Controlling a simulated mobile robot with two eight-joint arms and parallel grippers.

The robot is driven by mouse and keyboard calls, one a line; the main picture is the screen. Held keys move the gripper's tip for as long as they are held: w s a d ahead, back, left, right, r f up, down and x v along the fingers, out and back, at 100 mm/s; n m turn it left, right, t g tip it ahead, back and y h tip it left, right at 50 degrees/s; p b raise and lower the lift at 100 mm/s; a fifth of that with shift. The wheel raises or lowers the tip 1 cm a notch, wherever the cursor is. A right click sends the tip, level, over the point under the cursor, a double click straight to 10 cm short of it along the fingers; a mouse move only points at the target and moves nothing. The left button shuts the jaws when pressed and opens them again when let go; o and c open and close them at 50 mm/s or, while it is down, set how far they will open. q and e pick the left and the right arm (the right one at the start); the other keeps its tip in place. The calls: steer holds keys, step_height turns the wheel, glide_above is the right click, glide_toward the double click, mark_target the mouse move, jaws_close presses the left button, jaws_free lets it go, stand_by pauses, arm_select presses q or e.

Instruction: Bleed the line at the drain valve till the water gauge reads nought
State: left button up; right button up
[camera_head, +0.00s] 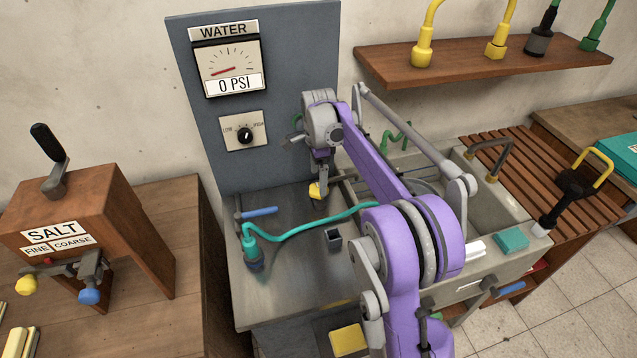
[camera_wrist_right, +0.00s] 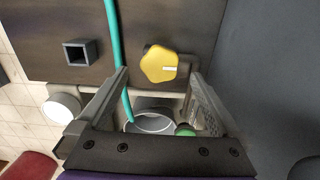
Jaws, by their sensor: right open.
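The water gauge (camera_head: 228,68) is on the grey upright panel. Its red needle points to the low left end and its label reads 0 PSI. A yellow knob (camera_head: 316,191), seemingly the drain valve's, is over the back of the steel counter. It also shows in the right wrist view (camera_wrist_right: 159,64) with a white mark pointing right. My right gripper (camera_head: 319,178) is open right at the knob. In the wrist view its fingers (camera_wrist_right: 158,82) stand apart on either side below the knob, and I see no clear contact. My left gripper is not in view.
A LOW–HIGH dial (camera_head: 245,135) is below the gauge. A teal hose (camera_head: 310,224) crosses the counter near a blue-handled tap (camera_head: 260,212) and a small square holder (camera_head: 334,240). The sink (camera_head: 500,205) is to the right, the salt dispenser (camera_head: 95,205) left.

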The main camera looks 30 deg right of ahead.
mark_target(318, 189)
step_height(318, 189, up, 7)
steer(key=shift+r, duration=0.2)
stand_by(0.5)
steer(key=s+a+n+t, duration=0.3)
steer(key=s+a+n, duration=0.65)
steer(key=s, duration=0.35)
steer(key=s+a+f+n+t, duration=0.1)
steer(key=s+a+f+n, duration=0.1)
steer(key=s+f+n, duration=0.3)
steer(key=s+a+f+n+t, duration=0.1)
steer(key=s+a+f+n, duration=0.2)
steer(key=s+f+n, duration=0.3)
steer(key=s, duration=0.5)
steer(key=shift+a, duration=0.35)
